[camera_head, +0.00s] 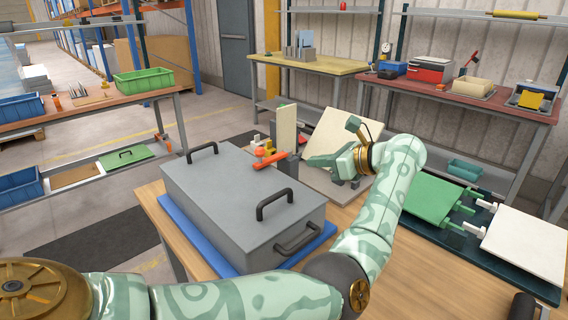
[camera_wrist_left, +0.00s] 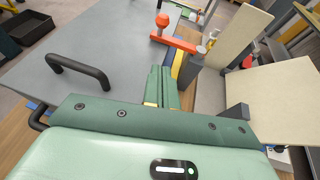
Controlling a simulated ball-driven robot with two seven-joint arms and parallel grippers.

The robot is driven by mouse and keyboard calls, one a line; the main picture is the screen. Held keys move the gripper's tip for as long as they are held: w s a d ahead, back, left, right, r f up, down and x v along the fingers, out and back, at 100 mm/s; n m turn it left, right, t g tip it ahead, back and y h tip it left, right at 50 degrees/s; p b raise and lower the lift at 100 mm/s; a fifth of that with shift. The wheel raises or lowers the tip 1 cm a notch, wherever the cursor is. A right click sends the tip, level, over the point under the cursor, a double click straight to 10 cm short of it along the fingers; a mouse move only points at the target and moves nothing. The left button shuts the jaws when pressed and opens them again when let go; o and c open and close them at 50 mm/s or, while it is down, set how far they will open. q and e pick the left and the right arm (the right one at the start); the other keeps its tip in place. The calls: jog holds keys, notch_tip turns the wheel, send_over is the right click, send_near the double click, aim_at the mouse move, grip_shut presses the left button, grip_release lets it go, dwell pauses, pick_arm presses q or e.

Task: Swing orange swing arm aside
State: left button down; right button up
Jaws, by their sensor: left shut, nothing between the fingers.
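The orange swing arm (camera_head: 268,158) sits at the far right corner of the grey box-like block (camera_head: 230,200), with a round orange knob at its end. It also shows in the left wrist view (camera_wrist_left: 172,38), reaching from a dark post over the grey top. My left gripper (camera_head: 312,161) is just right of the arm, its fingers pointing left towards it. In the left wrist view the green fingers (camera_wrist_left: 162,80) are shut with nothing between them, and their tips lie below the orange arm in the picture. I cannot tell whether they touch it. My right gripper is not in view.
The grey block has black handles (camera_head: 274,203) on its top and front, and rests on a blue base (camera_head: 190,232) on a wooden table. A cream panel (camera_head: 342,140) leans behind my left gripper. Green and white plates (camera_head: 440,200) lie at the right.

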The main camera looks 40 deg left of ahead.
pick_arm(q)
jog(key=shift+s+d+r, duration=0.1)
jog(key=shift+r, duration=0.05)
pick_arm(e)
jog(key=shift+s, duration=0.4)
pick_arm(q)
jog(key=b+x, duration=0.1)
jog(key=x, duration=0.9)
jog(key=shift+s+a, duration=0.2)
jog(key=shift+a, duration=1.05)
jog(key=shift+s+a+r, duration=0.1)
jog(key=shift+a+r, duration=0.15)
jog(key=shift+a, duration=0.5)
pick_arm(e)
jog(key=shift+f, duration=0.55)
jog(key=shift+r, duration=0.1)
